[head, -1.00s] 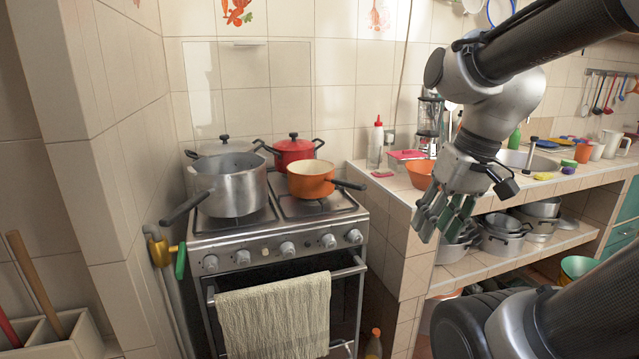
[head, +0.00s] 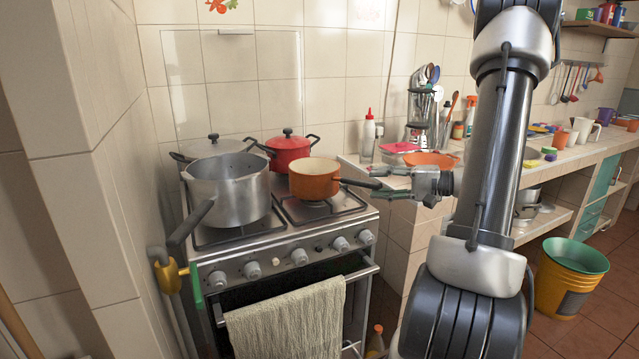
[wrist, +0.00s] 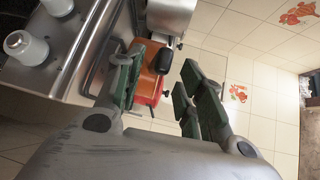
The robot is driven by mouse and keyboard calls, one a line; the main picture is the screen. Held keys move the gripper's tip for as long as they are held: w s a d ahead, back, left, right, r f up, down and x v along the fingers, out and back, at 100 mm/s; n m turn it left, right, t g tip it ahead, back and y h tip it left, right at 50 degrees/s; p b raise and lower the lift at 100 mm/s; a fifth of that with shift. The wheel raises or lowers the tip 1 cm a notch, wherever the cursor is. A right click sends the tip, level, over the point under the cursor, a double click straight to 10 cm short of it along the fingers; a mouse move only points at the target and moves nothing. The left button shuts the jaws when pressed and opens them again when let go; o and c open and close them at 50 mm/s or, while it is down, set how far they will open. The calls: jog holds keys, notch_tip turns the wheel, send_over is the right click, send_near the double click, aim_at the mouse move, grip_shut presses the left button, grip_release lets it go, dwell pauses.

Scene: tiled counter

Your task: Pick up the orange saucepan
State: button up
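The orange saucepan (head: 314,182) sits upright on the front right burner of the stove, its dark handle (head: 358,182) pointing right over the stove's edge. My gripper (head: 384,183) is open and empty at the handle's end, with its fingers pointing left. In the wrist view, the gripper (wrist: 163,72) has its fingers spread. The orange pan (wrist: 150,88) and its dark handle (wrist: 165,60) show in the gap between them, partly hidden by the left finger. I cannot tell whether a finger touches the handle.
A large grey pot (head: 230,192) stands left of the saucepan, a red pot (head: 288,150) behind it, and a lidded grey pot (head: 212,147) at back left. The counter holds an orange bowl (head: 430,160) and a white bottle (head: 368,140). A towel (head: 285,322) hangs on the oven handle.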

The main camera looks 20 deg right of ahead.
aim_at(352, 183)
jog(key=x, duration=0.6)
jog(key=shift+f, duration=0.2)
grip_shut()
